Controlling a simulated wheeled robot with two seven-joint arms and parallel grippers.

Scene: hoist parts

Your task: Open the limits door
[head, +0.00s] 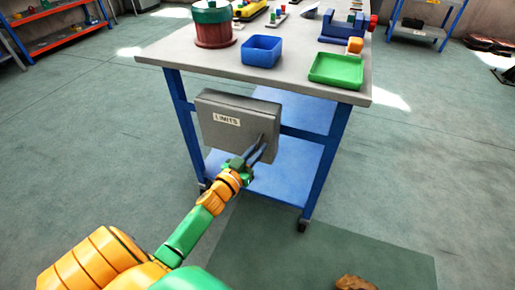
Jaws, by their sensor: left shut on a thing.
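The limits door (225,137) is the grey front of a box under the workbench, with a white label reading LIMITS. It looks closed, its face flat on the box. My left gripper (259,148) is at the door's right side. Its dark fingers are shut on what seems to be the door's handle (263,139), which they mostly hide. My right gripper is not in view.
The workbench (200,58) has blue legs and a lower shelf. On it are a blue bin (261,51), a green tray (337,70), a red and green drum (212,25) and a blue vise (343,28). The floor left of the bench is clear.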

